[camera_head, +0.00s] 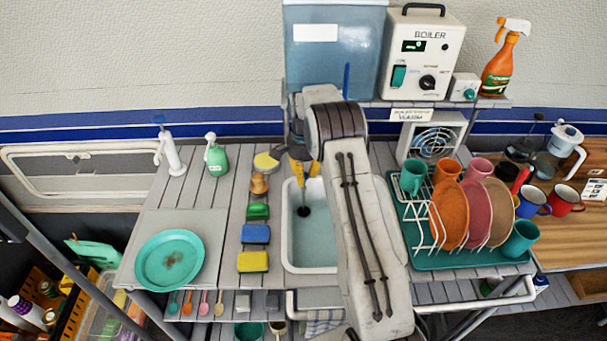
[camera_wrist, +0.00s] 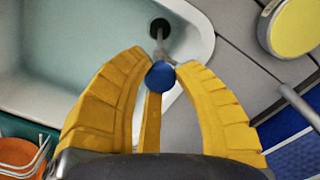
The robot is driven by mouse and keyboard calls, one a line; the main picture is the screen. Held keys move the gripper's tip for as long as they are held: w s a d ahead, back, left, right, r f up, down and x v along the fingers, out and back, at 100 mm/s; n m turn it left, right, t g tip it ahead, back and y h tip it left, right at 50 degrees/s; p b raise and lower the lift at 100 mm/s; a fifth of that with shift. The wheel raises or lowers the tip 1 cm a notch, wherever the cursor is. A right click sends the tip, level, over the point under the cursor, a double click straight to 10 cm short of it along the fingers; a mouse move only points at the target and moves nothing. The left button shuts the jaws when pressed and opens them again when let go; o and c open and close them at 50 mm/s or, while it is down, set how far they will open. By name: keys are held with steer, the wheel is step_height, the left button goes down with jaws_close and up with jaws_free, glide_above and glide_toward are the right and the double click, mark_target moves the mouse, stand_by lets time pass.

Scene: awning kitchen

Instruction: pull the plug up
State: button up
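The plug (camera_head: 303,211) shows as a dark round piece at the bottom of the white sink (camera_head: 287,245) in the head view. In the wrist view the dark round piece (camera_wrist: 160,28) lies beyond my fingertips, with a thin grey stem rising from it towards a blue ball (camera_wrist: 161,76). My gripper (camera_head: 304,168) has yellow fingers pointing down over the back of the sink. In the wrist view my gripper (camera_wrist: 163,60) has its fingertips apart, on either side of the stem and ball. I cannot tell whether any finger touches the ball.
A dish rack (camera_head: 470,257) with plates and mugs stands right of the sink. Several sponges (camera_head: 255,234) and a soap bottle (camera_head: 216,158) are on the left counter, with a teal plate (camera_head: 170,260). The boiler (camera_head: 424,55) and a blue tank (camera_head: 333,55) stand on the shelf behind.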

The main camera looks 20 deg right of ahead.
jaws_close()
step_height(320, 180, up, 4)
steer(key=shift+f+p, duration=0.15)
steer(key=shift+p, duration=0.75)
steer(key=shift+f, duration=0.1)
steer(key=o, duration=0.6)
jaws_free()
step_height(320, 180, up, 12)
